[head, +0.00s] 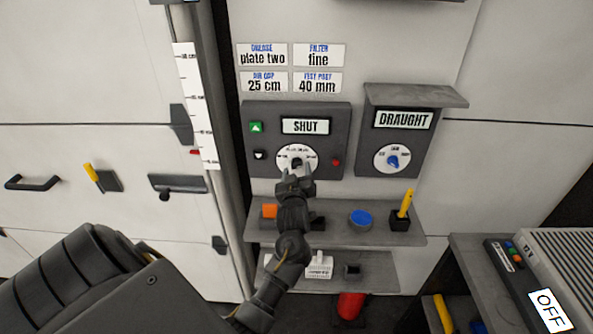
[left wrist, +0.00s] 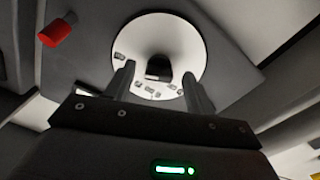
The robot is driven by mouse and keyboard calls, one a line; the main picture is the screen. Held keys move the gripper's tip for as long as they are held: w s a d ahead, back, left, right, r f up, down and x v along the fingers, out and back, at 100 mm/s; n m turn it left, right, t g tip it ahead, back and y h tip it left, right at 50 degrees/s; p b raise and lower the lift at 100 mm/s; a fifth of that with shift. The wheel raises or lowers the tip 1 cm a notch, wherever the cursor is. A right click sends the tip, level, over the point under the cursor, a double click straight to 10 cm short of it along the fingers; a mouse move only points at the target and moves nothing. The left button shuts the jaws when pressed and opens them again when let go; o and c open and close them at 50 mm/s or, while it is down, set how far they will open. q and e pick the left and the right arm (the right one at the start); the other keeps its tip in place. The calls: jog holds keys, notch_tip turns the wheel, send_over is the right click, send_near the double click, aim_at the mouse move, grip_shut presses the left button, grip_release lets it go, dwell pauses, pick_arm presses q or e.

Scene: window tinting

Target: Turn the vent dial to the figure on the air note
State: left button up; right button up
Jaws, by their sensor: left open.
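A grey panel (head: 323,119) with a "SHUT" display carries a white round dial (head: 284,152) with a dark knob. It fills the middle of the left wrist view (left wrist: 190,45), with its dark knob (left wrist: 158,64) near the centre and small unreadable marks around the lower edge. My left gripper (head: 296,170) is at this dial, open, one finger on each side of the knob; I cannot tell if they touch it. One of several notes above the panel, an air note (head: 264,82), seems to read "AIR GAP 25 cm". My right gripper is out of view.
To the right is a "DRAUGHT" box (head: 405,145) with a blue-knobbed dial (head: 393,161) under a jutting ledge. A red button (head: 336,162) sits beside my gripper. Below, a shelf (head: 330,238) holds a blue disc (head: 362,218) and a yellow-handled item (head: 405,204).

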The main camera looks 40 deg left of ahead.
pick_arm(q)
jog(key=p+v, duration=0.3)
jog(key=v, duration=0.7)
jog(key=shift+p, duration=0.4)
